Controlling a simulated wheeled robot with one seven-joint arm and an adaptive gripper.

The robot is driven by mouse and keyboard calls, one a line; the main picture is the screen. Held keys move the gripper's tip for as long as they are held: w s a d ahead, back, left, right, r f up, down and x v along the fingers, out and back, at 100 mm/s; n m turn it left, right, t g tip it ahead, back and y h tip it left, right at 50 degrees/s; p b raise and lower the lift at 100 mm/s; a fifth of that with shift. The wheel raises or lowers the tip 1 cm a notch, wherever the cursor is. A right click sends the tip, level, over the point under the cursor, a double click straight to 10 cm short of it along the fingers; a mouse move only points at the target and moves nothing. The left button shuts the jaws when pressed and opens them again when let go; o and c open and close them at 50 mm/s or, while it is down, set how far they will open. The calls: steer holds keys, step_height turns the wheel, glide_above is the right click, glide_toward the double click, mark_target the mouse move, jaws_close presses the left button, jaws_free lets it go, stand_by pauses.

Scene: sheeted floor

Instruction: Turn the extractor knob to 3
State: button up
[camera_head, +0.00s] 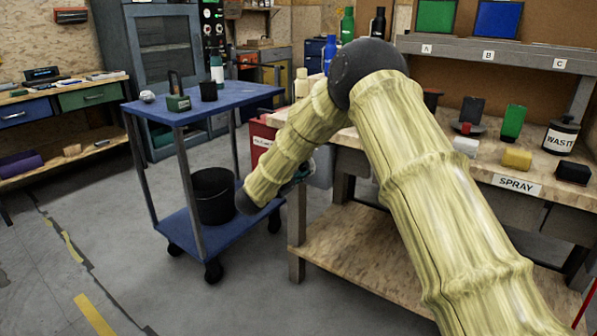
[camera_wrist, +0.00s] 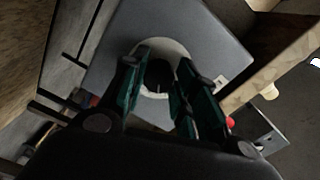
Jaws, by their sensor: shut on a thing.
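In the wrist view, a dark round knob (camera_wrist: 158,74) sits on a pale round dial on the grey face of the extractor box (camera_wrist: 205,40). My gripper (camera_wrist: 160,72) has its dark green fingers on either side of the knob and is shut on it. A pale mark shows on the knob, but no dial numbers can be read, so its setting cannot be told. In the head view, my gripper (camera_head: 303,168) is a small teal patch beside the bench end, mostly hidden by my arm. A grey box (camera_head: 321,167) shows just behind it.
A blue trolley (camera_head: 240,97) with a black bucket (camera_head: 213,195) on its lower shelf stands left of my gripper. The wooden workbench (camera_head: 350,262) is close on the right, with a SPRAY label and several blocks on top. Floor at the left is clear.

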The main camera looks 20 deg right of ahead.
steer(key=shift+m+b, duration=3.1)
steer(key=shift+m, duration=3.1)
steer(key=shift+s, duration=0.1)
steer(key=o, duration=1)
steer(key=shift+r, duration=0.1)
steer(key=v, duration=1.1)
steer(key=shift+s+a, duration=0.3)
